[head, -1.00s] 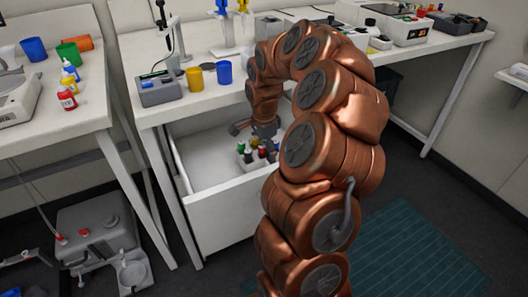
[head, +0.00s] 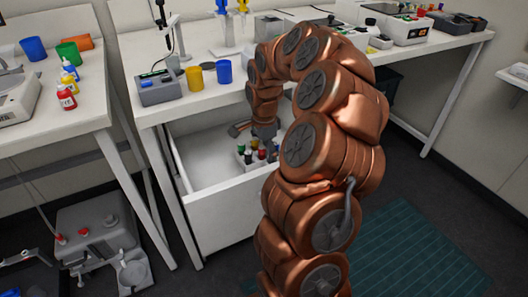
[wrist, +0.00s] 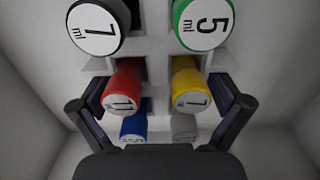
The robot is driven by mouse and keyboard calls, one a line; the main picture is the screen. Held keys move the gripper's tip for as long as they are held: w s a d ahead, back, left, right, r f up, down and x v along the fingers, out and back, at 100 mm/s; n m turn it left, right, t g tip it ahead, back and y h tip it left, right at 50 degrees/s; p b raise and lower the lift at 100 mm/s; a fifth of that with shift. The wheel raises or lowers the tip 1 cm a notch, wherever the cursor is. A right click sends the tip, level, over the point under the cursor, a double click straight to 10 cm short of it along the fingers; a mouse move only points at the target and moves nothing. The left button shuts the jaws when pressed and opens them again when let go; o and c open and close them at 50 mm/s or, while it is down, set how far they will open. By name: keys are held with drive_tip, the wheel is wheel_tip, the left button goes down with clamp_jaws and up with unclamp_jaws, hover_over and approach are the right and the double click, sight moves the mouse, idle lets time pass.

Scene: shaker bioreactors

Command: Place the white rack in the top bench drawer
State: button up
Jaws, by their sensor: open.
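The white rack (head: 250,167) sits inside the open top bench drawer (head: 228,217), toward its right side in the head view. It holds several vials with coloured caps. In the head view, my gripper (head: 254,132) is just above and behind the rack. I cannot tell whether the fingers touch it. My arm hides the drawer's right side.
The bench top (head: 170,115) overhangs the drawer's back. A yellow cup (head: 195,78), a blue cup (head: 224,72) and a grey device (head: 158,90) stand near its front edge. The left part of the drawer is empty.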

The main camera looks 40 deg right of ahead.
wheel_tip(320, 180, up, 7)
drive_tip(key=shift+f, duration=0.2)
drive_tip(key=shift+r+p, duration=0.3)
drive_tip(key=shift+r, duration=0.3)
